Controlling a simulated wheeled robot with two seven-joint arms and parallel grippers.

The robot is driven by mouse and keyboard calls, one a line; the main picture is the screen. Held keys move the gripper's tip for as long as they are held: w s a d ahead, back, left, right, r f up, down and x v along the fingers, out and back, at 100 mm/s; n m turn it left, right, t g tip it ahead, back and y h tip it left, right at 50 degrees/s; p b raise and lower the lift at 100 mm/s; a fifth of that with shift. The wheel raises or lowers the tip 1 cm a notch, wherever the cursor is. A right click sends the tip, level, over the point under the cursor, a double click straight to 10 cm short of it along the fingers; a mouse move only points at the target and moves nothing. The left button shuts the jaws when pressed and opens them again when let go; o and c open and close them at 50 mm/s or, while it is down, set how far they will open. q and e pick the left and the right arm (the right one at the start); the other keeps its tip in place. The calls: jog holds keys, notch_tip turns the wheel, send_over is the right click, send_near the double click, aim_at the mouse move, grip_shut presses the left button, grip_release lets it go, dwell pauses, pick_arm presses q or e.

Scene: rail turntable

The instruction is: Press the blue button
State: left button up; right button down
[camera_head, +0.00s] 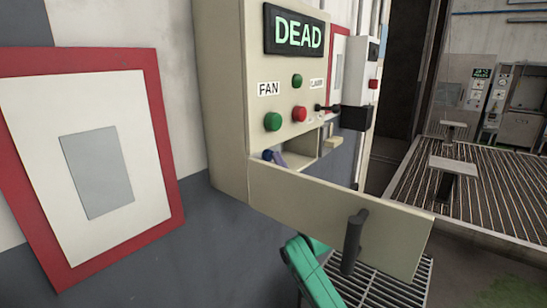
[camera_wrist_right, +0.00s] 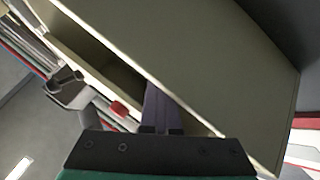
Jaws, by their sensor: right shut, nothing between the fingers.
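The blue button (camera_head: 267,155) is small and dark, at the left of a recess low in the beige cabinet (camera_head: 222,90). Only a little of it shows above the edge of the open panel (camera_head: 310,215). My right gripper (camera_head: 280,158) shows as purple-grey fingers close to the right of the button. I cannot tell whether they touch it. The fingers are shut and empty, and also show in the right wrist view (camera_wrist_right: 160,107), in front of the dark opening. The button cannot be made out there. My left gripper is out of view.
The open panel with its dark handle (camera_head: 353,242) juts across the front of the cabinet, with my teal arm below. Above the recess are a green button (camera_head: 272,122), a red button (camera_head: 299,114), a small black lever (camera_head: 325,108) and a display (camera_head: 297,33) reading DEAD.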

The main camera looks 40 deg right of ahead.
jog(key=shift+f, duration=0.15)
jog(key=shift+s+f, duration=0.2)
jog(key=shift+s, duration=0.2)
jog(key=shift+s+d, duration=0.1)
jog(key=shift+d, duration=0.05)
jog(key=shift+s, duration=0.1)
jog(key=s, duration=0.1)
jog(key=s+d, duration=0.1)
jog(key=s, duration=0.2)
jog(key=shift+s+d+r+p, duration=0.1)
jog(key=shift+s+d+p, duration=0.15)
jog(key=shift+s+p, duration=0.15)
dwell(0.6)
